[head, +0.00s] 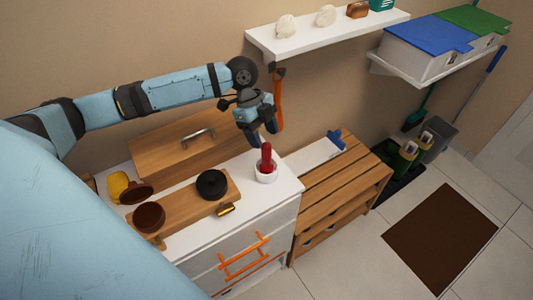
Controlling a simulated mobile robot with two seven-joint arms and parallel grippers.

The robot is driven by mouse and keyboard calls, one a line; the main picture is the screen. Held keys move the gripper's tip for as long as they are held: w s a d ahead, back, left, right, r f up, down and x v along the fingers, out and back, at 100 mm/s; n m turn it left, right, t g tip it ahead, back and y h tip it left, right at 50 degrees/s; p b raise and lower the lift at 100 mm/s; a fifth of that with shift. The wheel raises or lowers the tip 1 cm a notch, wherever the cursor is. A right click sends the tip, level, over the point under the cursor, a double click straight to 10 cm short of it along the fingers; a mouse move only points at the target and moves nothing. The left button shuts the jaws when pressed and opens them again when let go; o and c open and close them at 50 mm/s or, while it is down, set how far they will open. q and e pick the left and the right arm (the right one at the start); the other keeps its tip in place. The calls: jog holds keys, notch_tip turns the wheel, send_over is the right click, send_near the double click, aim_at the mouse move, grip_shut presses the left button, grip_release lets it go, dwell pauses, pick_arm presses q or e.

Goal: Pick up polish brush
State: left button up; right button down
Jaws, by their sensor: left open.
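An upright red handle (266,157) stands in a small white cup (265,174) on the white cabinet top; its lower end is hidden in the cup. A small dark and yellow item (226,209) lies at the edge of the wooden tray. I cannot tell for sure which is the polish brush. My left gripper (264,136) is open and points down, just above the red handle and apart from it. My right gripper is not in view.
A wooden tray (190,213) holds a black round item (211,184) and a brown round item (149,217). A wooden box (165,156) stands behind. A slatted wooden rack (335,180) stands to the right. A white wall shelf (330,36) hangs above.

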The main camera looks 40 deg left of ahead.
aim_at(266, 143)
pick_arm(q)
jog(key=shift+a+p+x, duration=0.2)
jog(key=shift+x, duration=1.3)
jog(key=shift+a+p+x, duration=0.15)
jog(key=shift+x, duration=1.35)
jog(key=shift+w+f, duration=0.1)
jog(key=shift+f, duration=0.05)
jog(key=c, duration=1)
notch_tip(266, 143, up, 20)
jog(key=shift+r+b, duration=0.1)
jog(key=shift+b, duration=0.2)
